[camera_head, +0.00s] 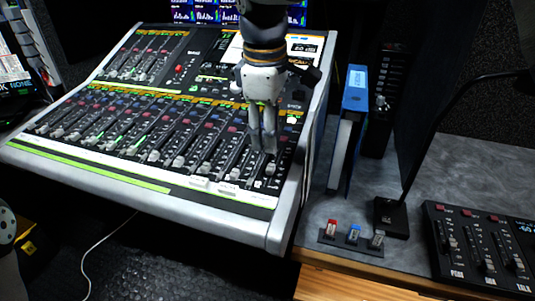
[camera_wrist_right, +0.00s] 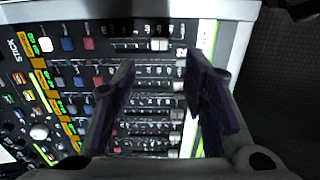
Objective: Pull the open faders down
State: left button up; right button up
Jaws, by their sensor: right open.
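The mixing console (camera_head: 165,190) fills the left and middle of the head view, with a long row of faders. Most light fader caps in this row, such as this one (camera_head: 178,162), sit low in their slots, near the front edge. My right gripper (camera_head: 263,150) is open, pointing down over the faders at the console's right end. In the right wrist view its two fingers (camera_wrist_right: 160,95) straddle several fader slots, with no cap clearly held. One cap (camera_wrist_right: 159,45) sits farther from the green front strip than the caps below it (camera_wrist_right: 177,85). The fingers hide part of the slots.
A blue binder (camera_head: 354,100) stands right of the console. Three small coloured switches (camera_head: 353,235) and a black lamp base (camera_head: 391,217) are on the grey desk (camera_head: 330,205). A smaller fader panel (camera_head: 478,240) lies at the far right. Screens (camera_head: 205,10) stand behind.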

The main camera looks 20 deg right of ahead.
aim_at(271, 167)
jog(key=f, duration=0.6)
jog(key=w+f, duration=0.1)
jog(key=f, duration=0.2)
jog(key=shift+w+d, duration=0.1)
jog(key=shift+d, duration=0.3)
grip_shut()
